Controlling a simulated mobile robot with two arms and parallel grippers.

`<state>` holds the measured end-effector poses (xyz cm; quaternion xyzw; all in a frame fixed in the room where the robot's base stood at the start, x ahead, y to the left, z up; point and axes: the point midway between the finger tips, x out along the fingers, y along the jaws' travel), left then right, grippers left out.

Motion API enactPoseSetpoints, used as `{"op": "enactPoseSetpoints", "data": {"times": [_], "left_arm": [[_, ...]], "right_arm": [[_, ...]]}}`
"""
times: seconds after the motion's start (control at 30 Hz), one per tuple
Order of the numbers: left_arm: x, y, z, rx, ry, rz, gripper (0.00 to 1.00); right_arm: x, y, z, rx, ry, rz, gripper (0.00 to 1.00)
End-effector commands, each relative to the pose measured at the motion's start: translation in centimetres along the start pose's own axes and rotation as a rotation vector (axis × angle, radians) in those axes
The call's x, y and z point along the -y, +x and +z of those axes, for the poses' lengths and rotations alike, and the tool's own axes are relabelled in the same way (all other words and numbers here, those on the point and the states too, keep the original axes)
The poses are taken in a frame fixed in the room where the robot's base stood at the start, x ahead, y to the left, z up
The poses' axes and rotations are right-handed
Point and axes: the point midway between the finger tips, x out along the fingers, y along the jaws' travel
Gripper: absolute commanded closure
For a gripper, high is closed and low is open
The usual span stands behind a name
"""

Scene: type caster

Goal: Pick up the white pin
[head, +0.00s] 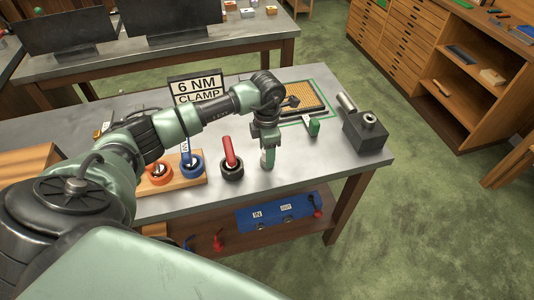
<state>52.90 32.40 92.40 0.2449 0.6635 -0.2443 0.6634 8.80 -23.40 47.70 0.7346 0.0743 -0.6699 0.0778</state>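My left gripper (267,160) points down over the grey workbench (320,172), just right of a black round base with a red lever (230,155). A small pale shape shows at its fingertips, too small to tell whether it is the white pin or part of the gripper. I cannot tell whether the fingers are open or shut. No white pin can be made out clearly elsewhere; my arm hides part of the bench. My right gripper is not in view.
Orange (158,172) and blue (192,165) round holders sit on a wooden block at left. A blue IN/OUT tray (300,206) lies below.

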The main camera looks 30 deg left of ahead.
Motion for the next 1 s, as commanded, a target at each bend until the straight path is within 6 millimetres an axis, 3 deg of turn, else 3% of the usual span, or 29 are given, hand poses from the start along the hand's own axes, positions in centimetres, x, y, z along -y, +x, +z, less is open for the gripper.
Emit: {"op": "enactPoseSetpoints", "data": {"times": [0.03,0.23,0.67,0.87,1.0], "left_arm": [[0.0,0.0,0.0,0.0,0.0,0.0,0.46],[0.0,0.0,0.0,0.0,0.0,0.0,1.0],[0.0,-0.7,0.0,0.001,0.0,0.0,1.0],[-0.1,-3.4,0.1,0.004,0.001,0.003,1.0],[-0.2,-6.9,0.2,0.008,0.001,0.006,1.0]], "right_arm": [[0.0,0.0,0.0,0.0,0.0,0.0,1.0],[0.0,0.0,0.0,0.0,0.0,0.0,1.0],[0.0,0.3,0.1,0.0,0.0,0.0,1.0],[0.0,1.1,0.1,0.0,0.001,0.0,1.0],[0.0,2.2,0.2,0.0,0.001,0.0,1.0]]}}
